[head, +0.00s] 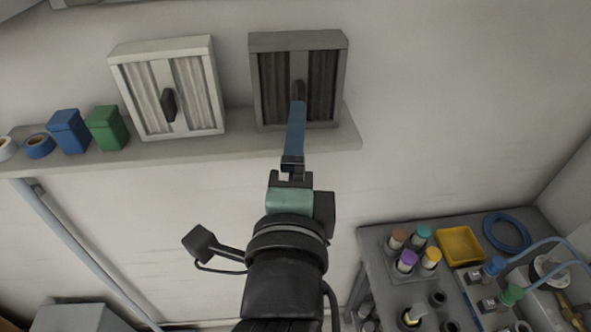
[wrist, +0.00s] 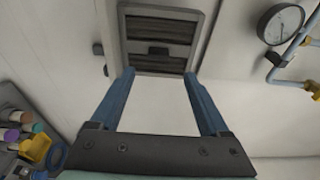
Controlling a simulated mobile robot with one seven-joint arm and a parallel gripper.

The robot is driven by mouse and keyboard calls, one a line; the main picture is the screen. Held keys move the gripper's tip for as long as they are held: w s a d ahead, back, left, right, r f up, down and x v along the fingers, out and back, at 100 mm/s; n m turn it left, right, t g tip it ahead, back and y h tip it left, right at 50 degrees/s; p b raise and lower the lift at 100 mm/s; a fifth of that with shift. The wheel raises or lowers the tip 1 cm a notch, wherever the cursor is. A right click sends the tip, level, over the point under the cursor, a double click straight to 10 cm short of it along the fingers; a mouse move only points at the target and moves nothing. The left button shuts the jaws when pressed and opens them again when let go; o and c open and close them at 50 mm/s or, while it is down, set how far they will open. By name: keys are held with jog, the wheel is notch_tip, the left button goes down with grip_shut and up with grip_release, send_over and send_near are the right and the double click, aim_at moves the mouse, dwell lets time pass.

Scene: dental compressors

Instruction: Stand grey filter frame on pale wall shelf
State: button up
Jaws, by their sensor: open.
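The grey filter frame (head: 299,40) stands upright on the right end of the pale wall shelf (head: 240,144), close to the wall. It has dark pleated panels and a dark handle on its centre bar. In the wrist view the grey frame (wrist: 158,67) fills the top middle, its handle (wrist: 158,51) lying beyond my fingertips. My gripper (head: 297,104) is in front of the frame, its blue fingers overlapping the handle's lower part in the head view. In the wrist view my gripper (wrist: 159,74) is open with nothing between its fingers. Contact with the frame cannot be told.
A white filter frame (head: 137,49) stands left of the grey one. Green (head: 108,128) and blue (head: 69,133) bins and tape rolls (head: 38,146) sit farther left. A bench (head: 380,262) with bottles and a yellow tray (head: 460,245) is lower right. A gauge (wrist: 281,24) shows in the wrist view.

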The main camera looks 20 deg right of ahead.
jog(key=shift+p+v, duration=1.9)
jog(key=shift+p, duration=1)
jog(key=shift+r, duration=0.1)
jog(key=a+r+n+t+y, duration=0.2)
jog(key=r+n, duration=0.5)
jog(key=r, duration=0.4)
jog(key=s+a+r+n+t+y, duration=0.1)
jog(key=a+r+n+t+y, duration=0.2)
jog(key=a+r+n+t, duration=0.2)
jog(key=a+r+n+t+y, duration=0.2)
jog(key=a+r+n+t, duration=0.2)
jog(key=r+n, duration=0.7)
notch_tip(320, 180, up, 7)
jog(key=shift+s+a+r+y, duration=0.1)
jog(key=shift+s+a+y, duration=0.15)
jog(key=shift+a+y, duration=0.15)
